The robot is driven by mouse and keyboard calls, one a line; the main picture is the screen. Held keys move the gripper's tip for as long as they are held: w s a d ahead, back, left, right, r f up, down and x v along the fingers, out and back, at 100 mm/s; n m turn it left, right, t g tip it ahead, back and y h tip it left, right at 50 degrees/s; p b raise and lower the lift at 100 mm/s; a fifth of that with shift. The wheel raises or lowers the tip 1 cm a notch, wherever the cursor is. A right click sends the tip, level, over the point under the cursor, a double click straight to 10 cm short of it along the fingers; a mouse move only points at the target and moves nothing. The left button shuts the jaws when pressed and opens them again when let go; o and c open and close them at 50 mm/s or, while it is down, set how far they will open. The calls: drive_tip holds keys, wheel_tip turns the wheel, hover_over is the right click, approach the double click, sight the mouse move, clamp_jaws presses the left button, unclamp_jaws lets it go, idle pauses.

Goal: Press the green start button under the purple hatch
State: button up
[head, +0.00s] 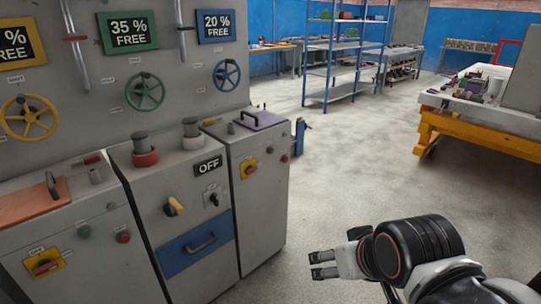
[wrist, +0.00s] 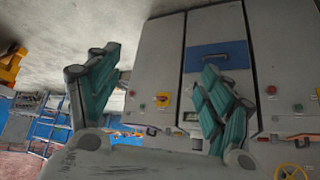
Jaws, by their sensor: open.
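The purple hatch (head: 262,120) lies on the sloped top of the right-hand grey cabinet (head: 262,210). On that cabinet's front are a yellow plate with a red knob (head: 248,169), a small green button (head: 270,150) and a red button (head: 284,158). In the wrist view the cabinets appear upside down; the green button (wrist: 142,107) is small there, near the yellow-red switch (wrist: 162,99). My gripper (head: 322,264) is open and empty, over the floor to the right of the cabinets and apart from them. Its spread teal-padded fingers (wrist: 160,78) frame the wrist view.
The left cabinet has an orange hatch (head: 30,200), another green button (head: 85,231) and a red button (head: 123,236). The middle cabinet has a blue drawer (head: 196,250) and an OFF sign (head: 207,167). A yellow-framed workbench (head: 480,137) stands right. Floor between is clear.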

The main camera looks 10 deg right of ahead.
idle(0.3)
clamp_jaws()
idle(1.3)
